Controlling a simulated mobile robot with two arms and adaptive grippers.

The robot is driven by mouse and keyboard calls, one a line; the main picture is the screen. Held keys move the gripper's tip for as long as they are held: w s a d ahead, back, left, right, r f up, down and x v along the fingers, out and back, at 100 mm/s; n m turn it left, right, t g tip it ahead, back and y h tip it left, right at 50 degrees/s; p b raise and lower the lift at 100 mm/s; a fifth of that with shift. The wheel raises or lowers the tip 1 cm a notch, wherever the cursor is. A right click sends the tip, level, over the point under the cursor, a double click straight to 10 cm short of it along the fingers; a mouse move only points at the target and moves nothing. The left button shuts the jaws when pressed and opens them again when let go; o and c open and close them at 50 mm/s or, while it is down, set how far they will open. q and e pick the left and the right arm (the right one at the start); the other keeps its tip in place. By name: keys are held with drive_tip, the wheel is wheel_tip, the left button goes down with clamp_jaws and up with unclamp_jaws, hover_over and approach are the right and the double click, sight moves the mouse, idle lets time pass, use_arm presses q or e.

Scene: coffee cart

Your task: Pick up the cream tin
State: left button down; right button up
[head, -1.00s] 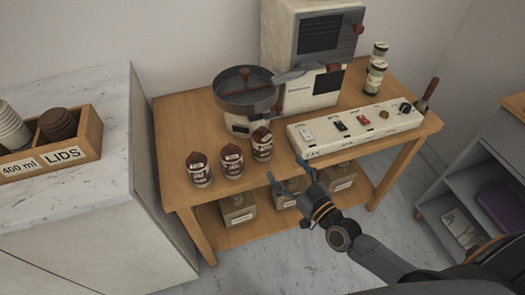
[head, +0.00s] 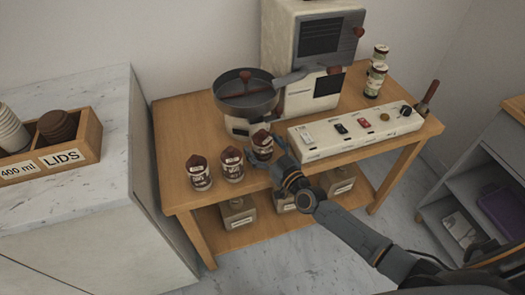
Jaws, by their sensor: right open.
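Three small dark tins with brown tops and pale labels stand upright in a row at the front left of the wooden table: a left one (head: 199,173), a middle one (head: 231,165) and a right one (head: 261,144). Their labels are too small to read, so I cannot tell by name which is the cream tin. My right gripper (head: 271,153) is open, with its fingers at the right side of the right tin, partly covering its lower part. I cannot tell whether they touch it. My left gripper is not in view.
A pan (head: 246,92) stands close behind the tins, beside a cream-coloured machine (head: 312,60). A switch panel (head: 355,132) lies right of my gripper. Two stacked green-labelled jars (head: 376,72) stand at the back. Boxes (head: 238,213) sit on the lower shelf.

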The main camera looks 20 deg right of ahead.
drive_tip(key=shift+c, duration=0.4)
drive_tip(key=c, duration=1.4)
drive_tip(key=shift+r, duration=0.15)
drive_tip(key=shift+c, duration=0.9)
